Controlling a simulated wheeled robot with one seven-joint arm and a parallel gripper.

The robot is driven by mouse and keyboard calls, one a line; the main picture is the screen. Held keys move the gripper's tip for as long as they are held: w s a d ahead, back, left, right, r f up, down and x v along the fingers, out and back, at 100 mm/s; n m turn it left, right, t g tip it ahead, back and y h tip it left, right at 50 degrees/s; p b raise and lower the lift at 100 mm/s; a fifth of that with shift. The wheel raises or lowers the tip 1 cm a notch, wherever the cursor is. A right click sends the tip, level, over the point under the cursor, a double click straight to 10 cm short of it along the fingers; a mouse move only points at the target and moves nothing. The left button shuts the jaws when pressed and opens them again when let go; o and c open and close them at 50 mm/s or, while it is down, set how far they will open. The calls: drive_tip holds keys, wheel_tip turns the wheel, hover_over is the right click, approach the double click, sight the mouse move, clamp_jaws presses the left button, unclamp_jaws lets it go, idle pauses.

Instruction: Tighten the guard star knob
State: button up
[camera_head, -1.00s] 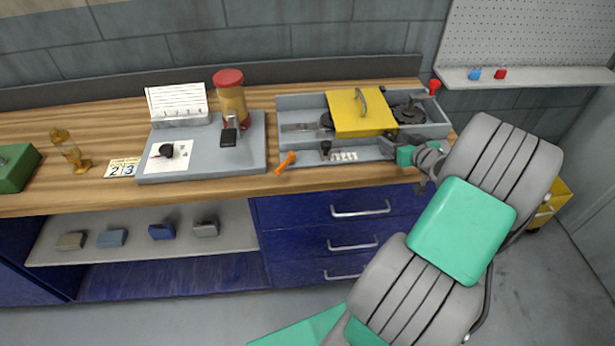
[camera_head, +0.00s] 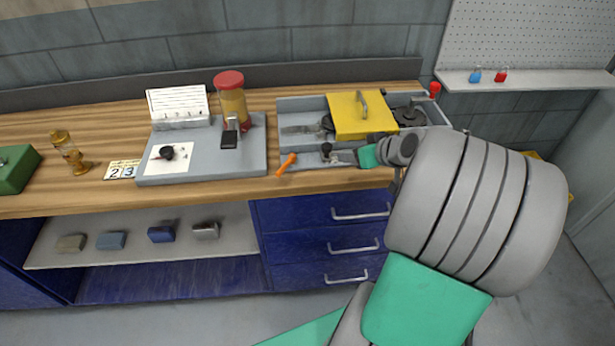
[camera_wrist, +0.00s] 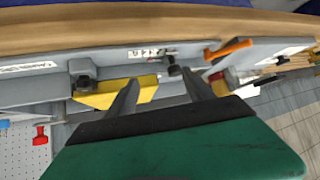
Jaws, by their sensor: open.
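A small dark knob (camera_head: 326,149) stands on the front ledge of the grey machine (camera_head: 294,103), beside a white label strip. In the wrist view this knob (camera_wrist: 173,69) shows just beyond my fingertips, between their lines and nearer the right finger. A second dark knob (camera_wrist: 82,85) shows further left there, by the yellow guard (camera_head: 362,115). I cannot tell for certain which is the guard star knob. My gripper (camera_head: 342,156) is open and empty, reaching in from the right along the front ledge; in the wrist view its two fingers (camera_wrist: 160,80) are spread apart. Contact with the knob cannot be made out.
An orange handle (camera_head: 287,163) sticks out at the machine's front left corner, close to the knob. A red knob (camera_head: 434,88) is at the back right. Blue drawers (camera_head: 320,235) are below the bench.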

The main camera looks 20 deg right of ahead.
drive_tip(key=s+a+r+g, duration=0.1)
drive_tip(key=s+a+g, duration=0.1)
drive_tip(key=a, duration=0.6)
drive_tip(key=s+a+r+g+p, duration=0.1)
drive_tip(key=s+a, duration=0.3)
drive_tip(key=a, duration=0.4)
drive_tip(key=shift+s+a+r+g, duration=0.15)
drive_tip(key=shift+a+r+g, duration=0.1)
drive_tip(key=shift+r+g, duration=0.45)
